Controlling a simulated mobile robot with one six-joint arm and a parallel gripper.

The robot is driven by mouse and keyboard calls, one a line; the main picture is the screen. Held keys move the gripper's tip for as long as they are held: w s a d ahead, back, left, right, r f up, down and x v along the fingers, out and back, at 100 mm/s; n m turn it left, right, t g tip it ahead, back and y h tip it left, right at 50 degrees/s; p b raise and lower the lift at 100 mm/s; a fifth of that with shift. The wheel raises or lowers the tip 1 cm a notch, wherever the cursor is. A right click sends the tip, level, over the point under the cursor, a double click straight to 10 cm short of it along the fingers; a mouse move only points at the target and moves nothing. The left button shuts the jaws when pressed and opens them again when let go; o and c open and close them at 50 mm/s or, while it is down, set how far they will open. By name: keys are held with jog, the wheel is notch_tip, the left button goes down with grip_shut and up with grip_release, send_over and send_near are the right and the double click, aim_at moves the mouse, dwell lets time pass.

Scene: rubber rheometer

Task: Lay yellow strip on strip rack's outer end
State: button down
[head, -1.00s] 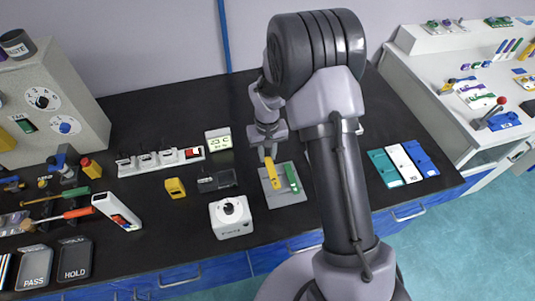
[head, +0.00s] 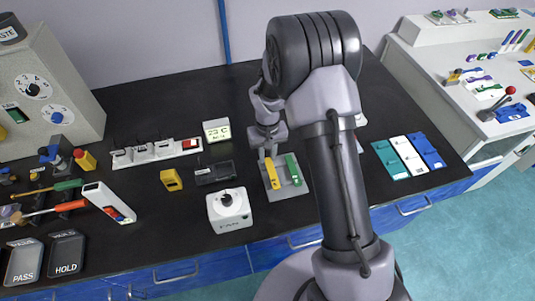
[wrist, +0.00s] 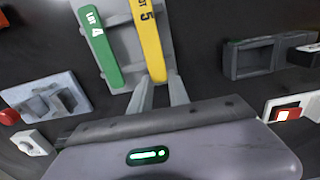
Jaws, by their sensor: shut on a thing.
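The strip rack (head: 282,193) is a grey plate on the black bench; it also shows in the wrist view (wrist: 122,42). A green strip (head: 293,168) marked LOT 4 (wrist: 97,45) lies along it. The yellow strip (head: 272,174), with a 5 on it, is beside the green one and roughly parallel, along the rack's other side; in the wrist view (wrist: 149,38) it is to the right. My gripper (wrist: 160,90) is shut on the near end of the yellow strip. I cannot tell whether the strip touches the rack or hovers just above it.
A white dial device (head: 229,211) stands front-left of the rack. A dark tray (head: 215,172), a yellow block (head: 171,180) and a temperature display (head: 216,131) are to the left. Teal, white and blue plates (head: 407,155) lie to the right. Bare bench lies between.

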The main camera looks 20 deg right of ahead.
jog(key=shift+f+b, duration=0.4)
jog(key=shift+f, duration=0.15)
jog(key=c, duration=1.2)
grip_release()
jog(key=shift+o, duration=0.2)
jog(key=shift+r, duration=0.1)
notch_tip(320, 180, up, 17)
jog(key=p, duration=0.5)
jog(key=shift+r+p, duration=0.15)
jog(key=shift+p, duration=0.15)
